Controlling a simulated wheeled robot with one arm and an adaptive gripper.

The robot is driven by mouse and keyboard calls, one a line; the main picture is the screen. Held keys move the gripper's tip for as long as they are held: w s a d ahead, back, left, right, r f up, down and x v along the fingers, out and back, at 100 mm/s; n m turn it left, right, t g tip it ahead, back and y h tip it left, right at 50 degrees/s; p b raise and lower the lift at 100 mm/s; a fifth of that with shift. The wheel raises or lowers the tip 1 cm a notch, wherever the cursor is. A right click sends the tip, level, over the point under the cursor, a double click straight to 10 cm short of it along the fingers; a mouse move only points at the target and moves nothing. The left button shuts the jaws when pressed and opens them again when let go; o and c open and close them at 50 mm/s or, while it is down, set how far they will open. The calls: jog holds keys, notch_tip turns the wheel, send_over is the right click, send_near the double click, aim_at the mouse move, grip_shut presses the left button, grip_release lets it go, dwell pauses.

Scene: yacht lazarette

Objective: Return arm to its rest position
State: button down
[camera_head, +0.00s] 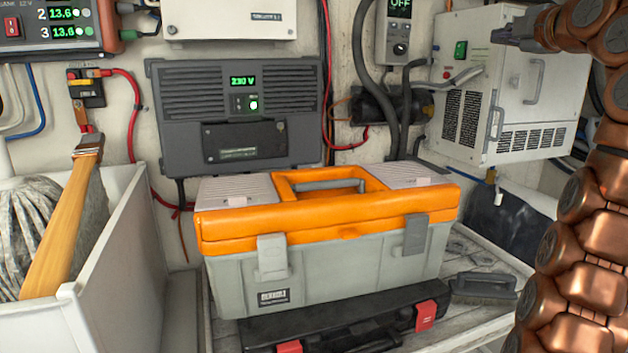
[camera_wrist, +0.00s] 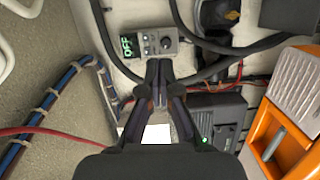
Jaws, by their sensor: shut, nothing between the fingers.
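My arm, copper-coloured and segmented, rises along the right edge of the head view. My gripper (camera_head: 510,36) shows at its end at the upper right, in front of the white metal unit (camera_head: 520,85). In the wrist view my gripper (camera_wrist: 158,68) has its two dark fingers together, with nothing held between them. Beyond the fingertips is the grey control panel (camera_wrist: 152,42) with a green OFF display; it also shows in the head view (camera_head: 399,30).
A grey toolbox with an orange lid (camera_head: 325,235) stands on a black case (camera_head: 340,325) on the bench. A brush (camera_head: 484,288) lies to its right. A white bin (camera_head: 105,270) with a wooden-handled tool (camera_head: 65,230) is at left. Cables (camera_head: 365,70) hang on the wall.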

jog(key=w+a+f+m+g+y, duration=0.1)
jog(key=a+f+m+g+y, duration=0.1)
jog(key=a+f+m+g, duration=0.65)
jog(key=s+a+f+m, duration=0.1)
jog(key=s+a+f, duration=0.2)
jog(key=f, duration=0.3)
jog(key=s+a+f+m+g+p, duration=0.1)
jog(key=s+a+f, duration=0.2)
jog(key=f, duration=0.2)
jog(key=s+a+f+m+g, duration=0.1)
jog(key=s+a+f, duration=0.2)
jog(key=f, duration=0.3)
jog(key=shift+s+f, duration=0.1)
jog(key=shift+f, duration=0.25)
jog(key=s+f+m+g+h, duration=0.1)
jog(key=s+f+m+g, duration=0.1)
jog(key=s+f, duration=0.7)
jog(key=s+f+m+g+h+p, duration=0.1)
jog(key=s+f+g, duration=0.3)
jog(key=s+f, duration=0.5)
jog(key=s+f+m+g+h, duration=0.1)
jog(key=s+f+m+g, duration=0.2)
jog(key=s+f, duration=0.7)
jog(key=s+m, duration=0.1)
jog(key=s, duration=0.9)
jog(key=shift+a+h, duration=0.35)
jog(key=shift+h, duration=0.05)
jog(key=c, duration=1.8)
grip_release()
jog(key=shift+c, duration=0.2)
